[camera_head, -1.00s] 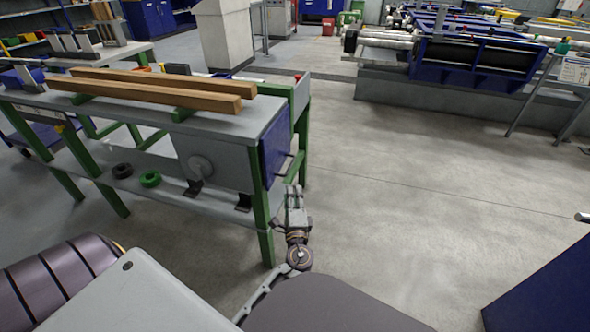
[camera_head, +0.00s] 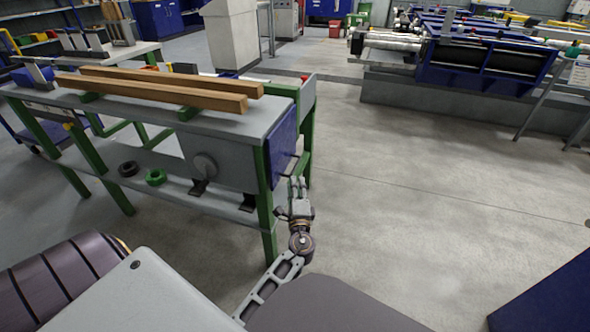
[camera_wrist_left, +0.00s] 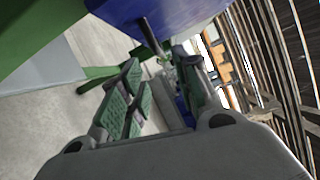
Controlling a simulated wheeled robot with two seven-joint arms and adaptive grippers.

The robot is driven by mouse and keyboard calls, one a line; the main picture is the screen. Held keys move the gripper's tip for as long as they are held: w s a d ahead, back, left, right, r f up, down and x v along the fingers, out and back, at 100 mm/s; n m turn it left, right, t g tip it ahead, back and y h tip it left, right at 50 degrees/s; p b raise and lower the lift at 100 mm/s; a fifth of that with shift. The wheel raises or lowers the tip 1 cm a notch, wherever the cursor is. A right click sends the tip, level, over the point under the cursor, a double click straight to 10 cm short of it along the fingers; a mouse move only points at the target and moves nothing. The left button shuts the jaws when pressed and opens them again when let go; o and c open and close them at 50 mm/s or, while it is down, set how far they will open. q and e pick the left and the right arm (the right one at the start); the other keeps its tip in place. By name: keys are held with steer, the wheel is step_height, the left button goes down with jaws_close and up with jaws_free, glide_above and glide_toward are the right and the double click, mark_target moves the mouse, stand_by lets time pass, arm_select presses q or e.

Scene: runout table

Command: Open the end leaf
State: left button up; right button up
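The end leaf (camera_head: 283,147) is a blue panel hanging flat at the right end of the grey-topped, green-legged runout table (camera_head: 232,123). A dark rod-like handle (camera_wrist_left: 152,38) sticks out from the leaf, which fills the top of the left wrist view (camera_wrist_left: 170,14). My left gripper (camera_head: 297,184) is just below and in front of the handle. In the left wrist view its fingers (camera_wrist_left: 162,88) are apart, with nothing between them. The handle's end is just beyond the fingertips, and I see no contact. My right gripper is not in view.
Two wooden beams (camera_head: 165,90) lie on the table top. A black ring and a green ring (camera_head: 155,177) lie on the lower shelf. The floor (camera_head: 400,190) right of the table is clear. A blue block (camera_head: 550,290) stands at the lower right.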

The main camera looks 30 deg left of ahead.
mark_target(295, 166)
arm_select(q)
steer(key=shift+b+x, duration=0.65)
steer(key=shift+x, duration=4.25)
steer(key=shift+c, duration=0.5)
jaws_close()
